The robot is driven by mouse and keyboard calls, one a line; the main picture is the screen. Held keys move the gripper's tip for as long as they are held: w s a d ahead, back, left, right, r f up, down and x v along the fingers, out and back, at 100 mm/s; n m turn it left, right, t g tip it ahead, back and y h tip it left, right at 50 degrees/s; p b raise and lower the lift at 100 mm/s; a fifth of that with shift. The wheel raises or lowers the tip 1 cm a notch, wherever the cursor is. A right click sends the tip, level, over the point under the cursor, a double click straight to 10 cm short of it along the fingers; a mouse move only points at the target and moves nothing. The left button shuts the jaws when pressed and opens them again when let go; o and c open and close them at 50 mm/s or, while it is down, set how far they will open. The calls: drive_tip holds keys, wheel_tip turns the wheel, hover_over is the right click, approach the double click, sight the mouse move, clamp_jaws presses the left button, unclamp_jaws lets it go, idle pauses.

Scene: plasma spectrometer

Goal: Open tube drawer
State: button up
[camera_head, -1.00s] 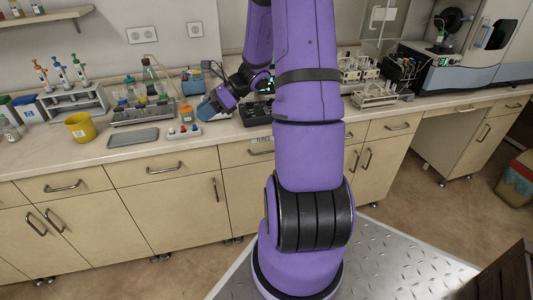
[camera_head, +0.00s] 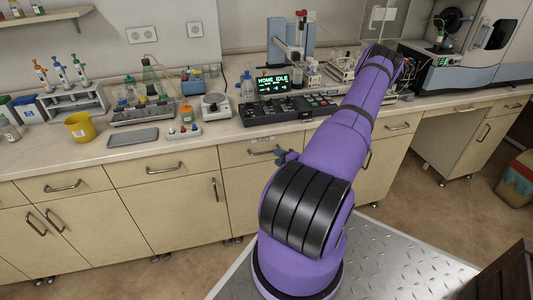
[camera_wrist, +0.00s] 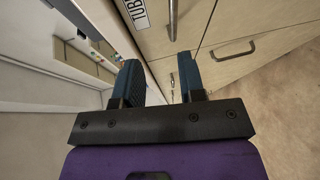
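The tube drawer (camera_head: 235,157) is a pale wooden drawer front under the counter, with a printed label (camera_head: 262,139) and a dark metal bar handle (camera_head: 258,152). It looks shut. In the wrist view its label (camera_wrist: 137,13) and handle (camera_wrist: 173,18) show at the top, ahead of my fingers. My gripper (camera_wrist: 161,82) is open, with its two blue fingers apart and nothing between them. In the head view only a small blue part of my gripper (camera_head: 285,156) shows by the drawer's right end; my purple arm hides the rest.
The counter (camera_head: 200,142) above the drawer holds a black keypad unit (camera_head: 285,110), a lit display (camera_head: 279,80) and a small white scale (camera_head: 215,106). Neighbouring drawers and cupboard doors have similar bar handles (camera_head: 164,168). Clear floor (camera_wrist: 270,110) shows at the right of the wrist view.

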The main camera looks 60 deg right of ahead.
sight(267, 152)
drive_tip(key=shift+m+h, duration=0.5)
drive_tip(key=shift+m, duration=0.3)
drive_tip(key=x, duration=0.3)
drive_tip(key=f+x, duration=0.1)
drive_tip(key=x, duration=0.2)
drive_tip(key=d+f+x, duration=0.1)
drive_tip(key=x, duration=0.3)
drive_tip(key=shift+s+f, duration=0.1)
drive_tip(key=shift+s, duration=0.2)
drive_tip(key=shift+c, duration=0.5)
clamp_jaws()
